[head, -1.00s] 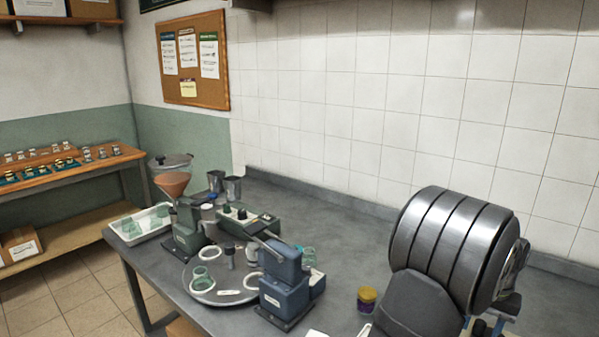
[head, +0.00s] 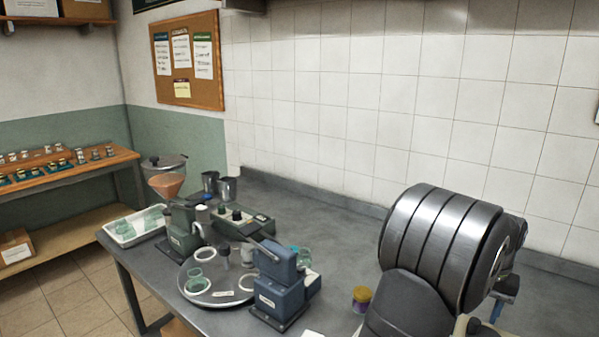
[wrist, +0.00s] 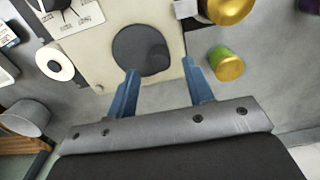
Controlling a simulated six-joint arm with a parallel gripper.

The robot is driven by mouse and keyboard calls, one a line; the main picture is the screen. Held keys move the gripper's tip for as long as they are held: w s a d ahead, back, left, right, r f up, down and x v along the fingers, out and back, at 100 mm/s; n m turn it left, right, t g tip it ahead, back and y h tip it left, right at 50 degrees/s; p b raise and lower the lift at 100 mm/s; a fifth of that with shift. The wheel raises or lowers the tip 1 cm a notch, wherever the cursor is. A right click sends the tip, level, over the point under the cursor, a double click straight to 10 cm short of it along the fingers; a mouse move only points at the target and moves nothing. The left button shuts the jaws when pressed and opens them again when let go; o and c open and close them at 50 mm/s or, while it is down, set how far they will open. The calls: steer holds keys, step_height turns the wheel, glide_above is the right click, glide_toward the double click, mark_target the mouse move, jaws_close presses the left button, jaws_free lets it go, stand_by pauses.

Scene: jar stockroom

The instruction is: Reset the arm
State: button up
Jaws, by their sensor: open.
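My gripper (wrist: 160,85) is open in the wrist view, its two blue fingers apart with nothing held between them. The fingertips are over or near a beige plate (wrist: 92,50) with a dark round pad (wrist: 141,50); I cannot tell the height above it. In the head view, my arm's ribbed metal link fills the right foreground. Only a blue part shows behind it, and the fingertips are hidden.
A green jar with a gold lid (wrist: 227,65) is right of the fingers. A white ring (wrist: 54,61) and grey cup (wrist: 28,117) are left. A purple-and-yellow jar (head: 361,299) and blue machine (head: 280,284) stand left of my arm.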

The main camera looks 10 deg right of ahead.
step_height(320, 180, down, 4)
steer(key=shift+r, duration=0.15)
steer(key=s, duration=0.1)
steer(key=s+a, duration=0.1)
steer(key=s, duration=0.1)
steer(key=s+d, duration=0.1)
steer(key=d, duration=0.1)
steer(key=s+d, duration=0.1)
steer(key=d, duration=0.1)
steer(key=shift+s, duration=0.2)
steer(key=w+d, duration=0.2)
steer(key=w, duration=0.1)
steer(key=shift+w+d, duration=0.15)
steer(key=shift+d, duration=0.05)
steer(key=w+a, duration=0.1)
steer(key=w, duration=0.1)
steer(key=shift+w+a, duration=0.55)
steer(key=shift+a, duration=0.45)
